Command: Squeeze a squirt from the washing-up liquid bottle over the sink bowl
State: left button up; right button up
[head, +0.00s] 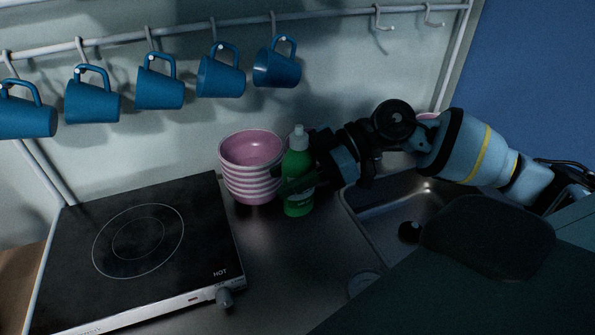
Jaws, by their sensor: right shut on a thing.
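The green washing-up liquid bottle (298,196) with a pale nozzle stands upright on the metal counter, left of the sink. My right gripper (300,182) reaches in from the right and is shut on the bottle's middle; its dark fingers are hard to make out against the green. Whether the bottle's base touches the counter is not clear. The sink bowl (385,222) is at the right, partly hidden by my right arm and my own body. My left gripper is not in view.
A stack of pink bowls (252,166) stands just left of the bottle. A black hotplate (138,250) fills the left of the counter. Several blue mugs (160,85) hang from a rail above. Bare counter (285,265) lies in front of the bottle.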

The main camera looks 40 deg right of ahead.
aim_at(292, 212)
jog(key=a+f+m+t, duration=0.1)
jog(key=f, duration=0.1)
jog(key=f+h, duration=0.1)
jog(key=f, duration=0.1)
jog(key=a+f+m+t, duration=0.1)
jog(key=f, duration=0.2)
jog(key=shift+s+a+m+t, duration=0.1)
jog(key=shift+a+m+t, duration=0.2)
jog(key=shift+s+f+m+t+h, duration=0.1)
jog(key=shift+f+m+t+h, duration=0.3)
jog(key=shift+f+t, duration=0.15)
